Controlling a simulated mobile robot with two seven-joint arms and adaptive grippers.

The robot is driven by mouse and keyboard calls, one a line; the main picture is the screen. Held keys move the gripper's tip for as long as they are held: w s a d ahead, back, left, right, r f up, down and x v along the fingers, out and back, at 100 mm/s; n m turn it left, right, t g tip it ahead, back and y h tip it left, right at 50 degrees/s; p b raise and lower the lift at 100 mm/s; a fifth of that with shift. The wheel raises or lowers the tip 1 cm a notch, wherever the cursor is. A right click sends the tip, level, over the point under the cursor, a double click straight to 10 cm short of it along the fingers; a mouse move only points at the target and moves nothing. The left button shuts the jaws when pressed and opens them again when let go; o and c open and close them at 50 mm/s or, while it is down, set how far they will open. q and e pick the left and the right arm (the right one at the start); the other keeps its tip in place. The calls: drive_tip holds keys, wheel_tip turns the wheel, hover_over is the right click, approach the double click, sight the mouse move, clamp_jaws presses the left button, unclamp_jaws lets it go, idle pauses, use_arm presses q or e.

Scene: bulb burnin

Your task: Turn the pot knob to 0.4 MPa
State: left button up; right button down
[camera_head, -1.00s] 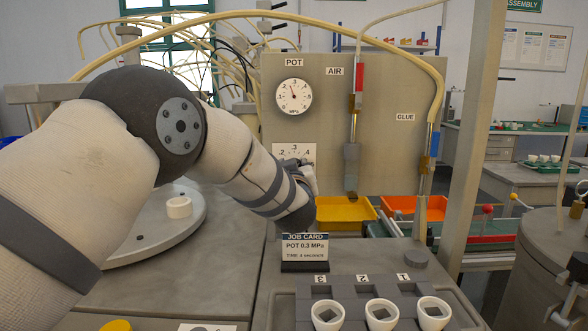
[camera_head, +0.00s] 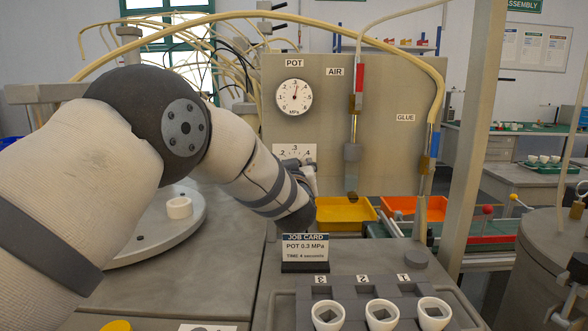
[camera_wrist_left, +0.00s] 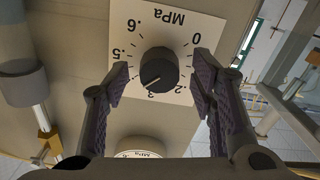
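The black pot knob (camera_wrist_left: 159,70) sits on a white dial plate (camera_wrist_left: 187,30), which appears upside down in the left wrist view. The knob's light pointer line points down-left, close to the .3 mark; the .4 label is hidden by a finger. My left gripper (camera_wrist_left: 160,65) is open, one finger on each side of the knob, with gaps showing. In the head view the plate (camera_head: 283,151) shows above my wrist, which hides the knob. The pot gauge (camera_head: 294,97) has its needle almost straight up, near .3. My right gripper is not in view.
The job card (camera_head: 305,253) reads POT 0.3 MPa, time 4 seconds. A grey tray (camera_head: 408,288) with several white cups stands in front. A yellow bin (camera_head: 345,213) and an orange bin (camera_head: 414,207) lie right of my gripper, below the AIR and GLUE hoses.

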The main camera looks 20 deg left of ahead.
use_arm(q)
drive_tip(key=v, duration=1.2)
